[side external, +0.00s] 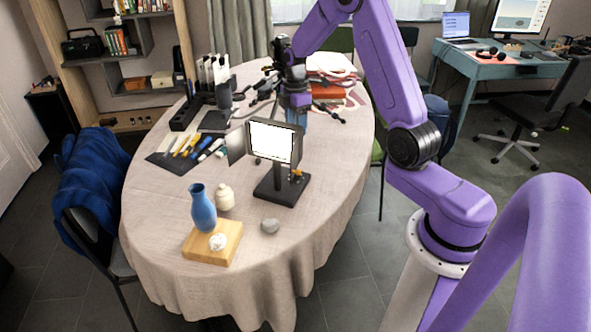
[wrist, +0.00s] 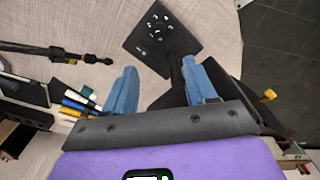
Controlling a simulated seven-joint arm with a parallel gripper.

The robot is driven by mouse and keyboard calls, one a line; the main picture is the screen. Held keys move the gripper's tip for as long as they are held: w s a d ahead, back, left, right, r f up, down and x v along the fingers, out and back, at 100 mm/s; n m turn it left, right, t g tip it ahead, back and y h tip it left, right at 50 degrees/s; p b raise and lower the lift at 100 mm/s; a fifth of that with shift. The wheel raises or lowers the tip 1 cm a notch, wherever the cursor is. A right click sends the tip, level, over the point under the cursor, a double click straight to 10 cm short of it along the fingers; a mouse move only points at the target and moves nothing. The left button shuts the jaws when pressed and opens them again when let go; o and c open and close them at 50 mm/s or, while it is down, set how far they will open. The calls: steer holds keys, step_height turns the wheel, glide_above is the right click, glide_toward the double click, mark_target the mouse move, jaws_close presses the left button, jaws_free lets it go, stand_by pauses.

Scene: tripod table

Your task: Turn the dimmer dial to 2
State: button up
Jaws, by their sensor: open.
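A lamp with a bright white square panel (side external: 274,141) stands on a dark base (side external: 280,191) near the front of the table. In the wrist view the dark square base (wrist: 176,52) carries a round dial (wrist: 158,27) ringed by small light marks. The marks are too small to read, and I cannot tell the dial's setting. My gripper (side external: 297,112) is above the table behind the lamp. In the wrist view its two blue fingers (wrist: 159,68) are spread apart with nothing between them. The dial lies beyond the fingertips, apart from them.
The lamp's dark panel (wrist: 222,80) stands close beside the right finger, with an orange knob (wrist: 268,95) at its edge. Pens and tools (side external: 195,147) lie left of the lamp. A blue vase (side external: 203,210) stands on a wooden board (side external: 225,250) in front.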

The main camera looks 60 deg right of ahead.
step_height(320, 180, down, 18)
steer(key=n, duration=0.2)
steer(key=shift+r+n, duration=0.25)
steer(key=shift+n, duration=0.15)
stand_by(0.5)
jaws_close()
